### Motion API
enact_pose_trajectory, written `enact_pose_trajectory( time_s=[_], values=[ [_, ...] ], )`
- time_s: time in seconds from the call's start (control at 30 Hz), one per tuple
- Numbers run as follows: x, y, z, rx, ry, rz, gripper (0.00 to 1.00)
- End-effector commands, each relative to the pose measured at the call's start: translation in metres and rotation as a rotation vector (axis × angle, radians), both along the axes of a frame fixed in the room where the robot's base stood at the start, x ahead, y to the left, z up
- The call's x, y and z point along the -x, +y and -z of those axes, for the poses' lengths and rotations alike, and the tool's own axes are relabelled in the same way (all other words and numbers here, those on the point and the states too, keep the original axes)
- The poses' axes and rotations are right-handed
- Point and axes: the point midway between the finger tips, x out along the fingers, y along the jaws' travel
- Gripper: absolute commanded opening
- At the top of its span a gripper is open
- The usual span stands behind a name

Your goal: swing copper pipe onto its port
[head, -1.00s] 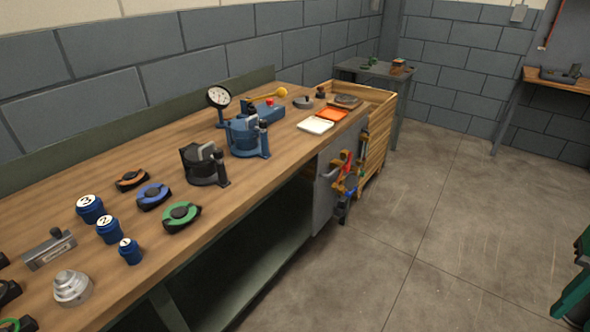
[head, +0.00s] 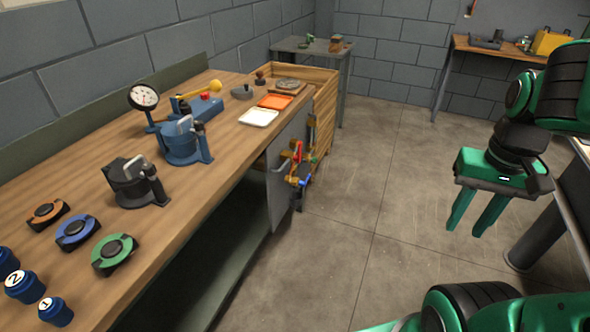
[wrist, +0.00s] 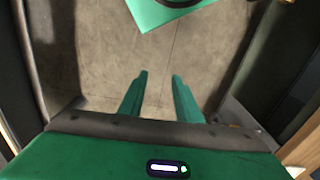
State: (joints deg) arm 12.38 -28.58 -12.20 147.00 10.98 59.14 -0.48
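My gripper (head: 471,230) hangs at the right in the head view, fingers pointing down over the bare floor. Its two green fingers are apart with nothing between them, as the wrist view (wrist: 158,75) also shows. It is well away from the bench. A cluster of brass-coloured fittings (head: 296,156) with red and blue parts sits on the grey panel at the bench's end. It is too small to tell a copper pipe or its port in it.
The wooden bench (head: 150,235) at left carries clamps, a dial gauge (head: 144,97), an orange tray (head: 275,101) and a white tray (head: 259,117). A wooden crate (head: 327,90) stands behind the panel. Open concrete floor (head: 365,215) lies between bench and gripper.

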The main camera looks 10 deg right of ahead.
Motion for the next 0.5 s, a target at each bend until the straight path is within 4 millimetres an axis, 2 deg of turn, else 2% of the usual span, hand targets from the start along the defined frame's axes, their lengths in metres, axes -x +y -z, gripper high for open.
enact_pose_trajectory(
  time_s=[0.17,0.3,0.5],
  values=[
    [-0.058,-0.017,0.011,0.085,-0.064,0.025,0.31],
    [-0.126,-0.039,0.024,0.176,-0.162,0.048,0.31],
    [-0.224,-0.058,0.047,0.278,-0.325,0.065,0.31]
  ],
)
